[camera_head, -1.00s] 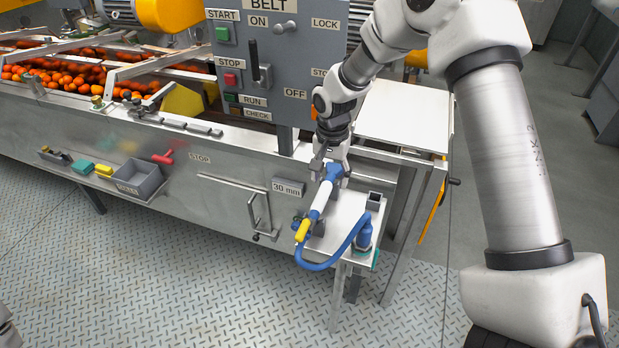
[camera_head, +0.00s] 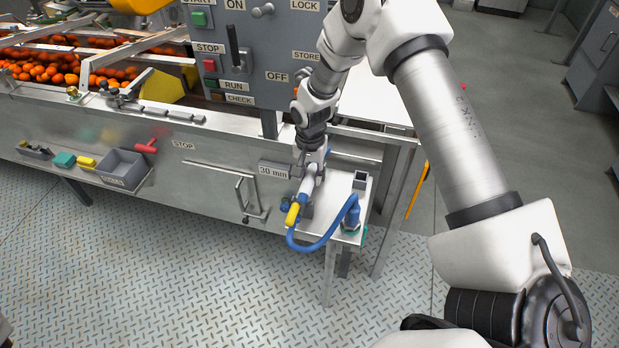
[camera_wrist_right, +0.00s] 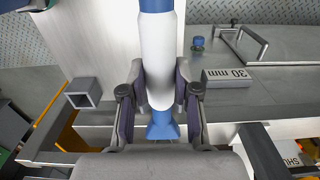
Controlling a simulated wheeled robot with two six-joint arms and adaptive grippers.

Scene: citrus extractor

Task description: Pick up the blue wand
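The blue wand (camera_head: 308,188) has a white middle, blue ends and a yellow part (camera_head: 292,214) at its near end. It lies tilted over the small metal side shelf, with a blue hose (camera_head: 318,246) looping to a blue fitting (camera_head: 352,214). My right gripper (camera_head: 312,168) is on the wand's upper part from above. In the right wrist view the dark pads of the right gripper (camera_wrist_right: 161,92) touch both sides of the wand's white body (camera_wrist_right: 157,60). The flared blue end (camera_wrist_right: 162,125) shows between the fingers. My left gripper is not in view.
The grey control panel (camera_head: 285,92) stands just behind the right arm. The machine front has a handle (camera_head: 249,196) and a 30 mm plate (camera_head: 274,170) left of the wand. A grey bin (camera_head: 122,168) sits further left. The patterned floor in front is clear.

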